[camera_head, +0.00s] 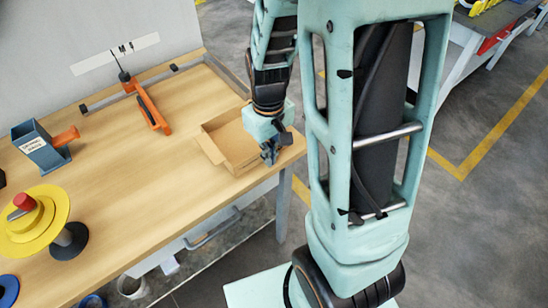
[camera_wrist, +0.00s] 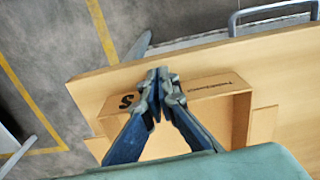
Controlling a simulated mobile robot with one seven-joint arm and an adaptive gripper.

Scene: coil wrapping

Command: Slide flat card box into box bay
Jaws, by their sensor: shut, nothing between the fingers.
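The card box (camera_head: 213,149) is brown, open-topped and shallow, and sits near the right end of the wooden table. In the wrist view its printed side wall (camera_wrist: 225,88) lies close to the table edge, with a flap out to the right. My gripper (camera_head: 270,157) is shut with nothing in it. It points down at the box's right side. In the wrist view the fingertips (camera_wrist: 158,82) meet in front of the printed wall and hide part of it; whether they touch it I cannot tell. I cannot make out a box bay.
The wooden table (camera_head: 130,165) has free room left of the box. An orange tool (camera_head: 150,108), a blue-grey labelled holder (camera_head: 40,146) and a yellow spool (camera_head: 38,222) with a red knob stand further left. A rail runs along the back. A drawer handle (camera_head: 212,228) juts from the front.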

